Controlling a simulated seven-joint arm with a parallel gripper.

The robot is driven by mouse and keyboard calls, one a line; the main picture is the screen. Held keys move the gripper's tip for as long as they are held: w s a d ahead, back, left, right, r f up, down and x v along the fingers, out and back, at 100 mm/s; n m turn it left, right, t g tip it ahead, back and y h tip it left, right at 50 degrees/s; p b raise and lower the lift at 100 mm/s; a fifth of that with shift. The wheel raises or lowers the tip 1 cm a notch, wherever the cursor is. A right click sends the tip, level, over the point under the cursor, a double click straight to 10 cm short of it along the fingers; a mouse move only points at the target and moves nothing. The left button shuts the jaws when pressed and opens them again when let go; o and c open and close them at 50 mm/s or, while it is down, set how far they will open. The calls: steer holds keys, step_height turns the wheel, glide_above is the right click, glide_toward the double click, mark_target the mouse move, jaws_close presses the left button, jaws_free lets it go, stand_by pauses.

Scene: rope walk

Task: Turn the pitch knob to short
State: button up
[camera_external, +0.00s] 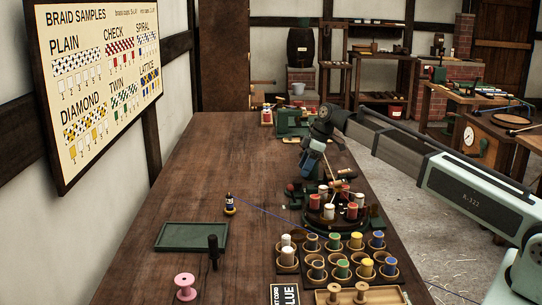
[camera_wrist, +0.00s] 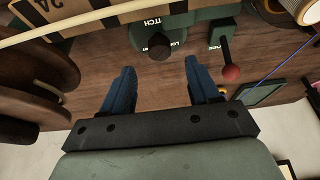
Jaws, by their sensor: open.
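The pitch knob (camera_wrist: 160,46) is a dark round knob on a green dial plate in the wrist view. The plate shows part of the word "PITCH" and, at the right, letters starting "LO". I cannot tell where the knob points, and no "short" mark is readable. My gripper (camera_wrist: 159,66) is open and empty, its blue fingers apart on either side of the knob's line, with the knob ahead of the gap. In the external view my gripper (camera_external: 312,168) points down beside the braiding machine (camera_external: 335,215); the knob cannot be made out there.
A lever with a red ball (camera_wrist: 230,72) stands close right of the knob. A pale rod (camera_wrist: 95,22) crosses the top left. Brown round pieces (camera_wrist: 35,100) crowd the left. Bobbins in cups (camera_external: 340,260) and a green tray (camera_external: 190,236) are on the bench.

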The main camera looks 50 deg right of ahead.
mark_target(298, 181)
steer(key=shift+x, duration=2.8)
steer(key=shift+r, duration=0.1)
steer(key=shift+c, duration=0.2)
steer(key=c, duration=1)
steer(key=m+h, duration=0.1)
steer(key=m, duration=0.3)
steer(key=shift+s+a+t, duration=0.1)
steer(key=shift+a+t, duration=0.05)
steer(key=shift+t, duration=0.25)
steer(key=m+h, duration=0.1)
steer(key=m, duration=0.1)
steer(key=m+h, duration=0.1)
steer(key=m, duration=0.1)
steer(key=shift+m+t, duration=0.3)
